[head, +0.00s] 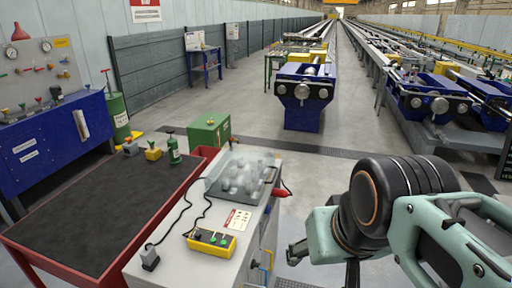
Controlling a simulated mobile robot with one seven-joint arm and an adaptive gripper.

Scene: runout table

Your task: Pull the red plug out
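The red plug (281,192) sticks out at the right edge of the light grey cabinet (180,267), near a clear cover (243,172) over lumpy, see-through shapes. What it is seated in is hard to make out. My gripper (293,254) is at the lower middle, right of the cabinet. It is below the plug in the picture and apart from it. Only small dark finger parts show beyond my arm, so its opening is unclear. I see nothing held in it.
A red-framed table (85,217) with a dark top stands at left. Blue machines (304,92) stand farther back. The floor right of the plug is clear.

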